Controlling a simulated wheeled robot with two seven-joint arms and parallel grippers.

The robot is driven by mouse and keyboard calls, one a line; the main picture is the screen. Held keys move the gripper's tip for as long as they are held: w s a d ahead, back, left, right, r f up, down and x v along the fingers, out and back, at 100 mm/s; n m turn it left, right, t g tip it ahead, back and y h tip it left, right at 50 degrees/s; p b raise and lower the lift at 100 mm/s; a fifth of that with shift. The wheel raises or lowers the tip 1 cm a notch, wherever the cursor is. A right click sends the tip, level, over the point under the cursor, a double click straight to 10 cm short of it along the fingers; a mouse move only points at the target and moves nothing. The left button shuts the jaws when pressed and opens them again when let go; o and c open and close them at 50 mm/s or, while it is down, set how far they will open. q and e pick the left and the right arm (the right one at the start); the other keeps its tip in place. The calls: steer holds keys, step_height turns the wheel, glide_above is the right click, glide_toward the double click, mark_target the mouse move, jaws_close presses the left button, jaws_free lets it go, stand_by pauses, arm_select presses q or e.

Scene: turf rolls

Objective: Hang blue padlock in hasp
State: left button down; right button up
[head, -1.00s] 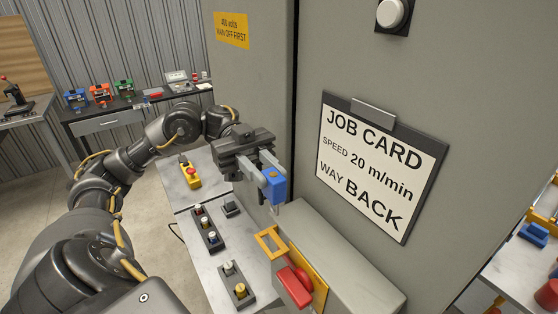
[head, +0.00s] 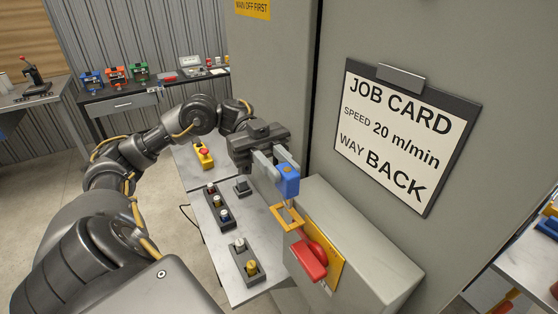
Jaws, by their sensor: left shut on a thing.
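My left gripper (head: 276,172) reaches in from the left and is shut on the blue padlock (head: 288,182). The padlock hangs below the fingertips, and its thin shackle points down toward the yellow hasp (head: 288,217). The shackle's lower end is close above or at the hasp's square opening; I cannot tell whether it passes through. The hasp sticks out to the left of a yellow plate with a red switch handle (head: 311,261) on a grey box. My right gripper is not in view.
The grey box (head: 365,255) juts from the grey cabinet, which carries a job card (head: 400,138). A bench below holds button boxes (head: 219,206) and a yellow box with a red button (head: 203,155).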

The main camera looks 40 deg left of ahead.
mark_target(278, 206)
arm_select(q)
steer(key=shift+f, duration=0.45)
steer(key=shift+p, duration=0.4)
stand_by(1.5)
steer(key=shift+f+b, duration=1.95)
steer(key=shift+f, duration=0.65)
steer(key=c, duration=1.1)
jaws_free()
